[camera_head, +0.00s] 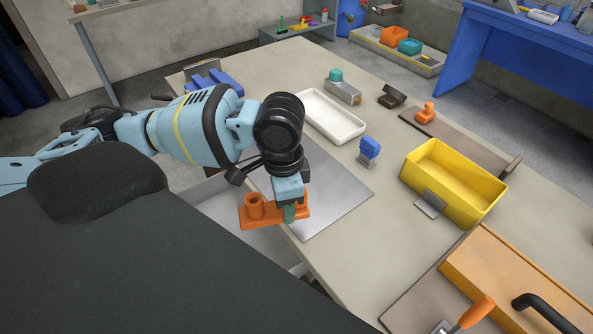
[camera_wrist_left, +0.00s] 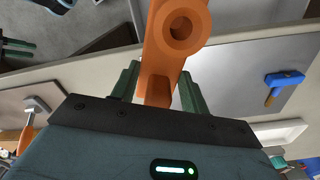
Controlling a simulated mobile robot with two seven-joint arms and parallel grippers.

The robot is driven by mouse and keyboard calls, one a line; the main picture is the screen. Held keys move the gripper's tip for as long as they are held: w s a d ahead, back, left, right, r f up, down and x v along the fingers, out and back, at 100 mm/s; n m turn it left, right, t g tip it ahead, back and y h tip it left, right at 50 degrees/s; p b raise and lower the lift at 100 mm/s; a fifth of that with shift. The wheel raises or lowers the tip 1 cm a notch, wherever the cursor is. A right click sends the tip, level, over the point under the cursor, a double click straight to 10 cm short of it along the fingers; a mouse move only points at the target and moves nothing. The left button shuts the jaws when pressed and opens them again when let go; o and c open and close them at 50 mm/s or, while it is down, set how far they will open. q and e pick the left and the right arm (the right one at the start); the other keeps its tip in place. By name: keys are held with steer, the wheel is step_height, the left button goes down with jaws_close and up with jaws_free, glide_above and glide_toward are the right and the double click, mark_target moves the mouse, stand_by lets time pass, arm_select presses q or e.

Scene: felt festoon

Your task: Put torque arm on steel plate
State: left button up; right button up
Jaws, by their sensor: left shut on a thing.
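The torque arm, an orange bar with a round hollow boss (camera_head: 255,206), is held by my left gripper (camera_head: 289,208). In the left wrist view the orange torque arm (camera_wrist_left: 160,50) sits between the two green fingers of my left gripper (camera_wrist_left: 160,92), its ringed end pointing away. The steel plate (camera_head: 338,199), a flat grey sheet, lies on the table's near left side and also shows in the left wrist view (camera_wrist_left: 228,62). The torque arm is over the plate's near left edge, its boss end reaching past the table edge. My arm hides part of the plate.
A white tray (camera_head: 332,135) lies behind the plate. A blue item (camera_head: 369,148) stands to its right, then a yellow bin (camera_head: 440,203). Blue parts (camera_head: 214,81) sit at the far left.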

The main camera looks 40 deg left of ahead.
mark_target(273, 202)
arm_select(q)
steer(key=a+m, duration=0.1)
steer(key=m, duration=0.1)
steer(key=a+m, duration=0.1)
steer(key=m, duration=0.1)
steer(key=f+m, duration=0.1)
steer(key=m, duration=0.1)
steer(key=shift+s+a+f, duration=0.1)
steer(key=shift+s+a, duration=0.25)
steer(key=shift+a, duration=0.05)
steer(key=shift+s+a+f+m, duration=0.15)
steer(key=shift+a+m, duration=0.35)
steer(key=shift+m, duration=0.75)
steer(key=shift+s+a+f+m, duration=0.15)
steer(key=shift+a+m, duration=0.4)
steer(key=shift+m, duration=0.65)
steer(key=shift+s+a+f+m, duration=0.15)
steer(key=shift+a+m, duration=0.35)
steer(key=shift+m, duration=0.75)
steer(key=shift+w, duration=0.1)
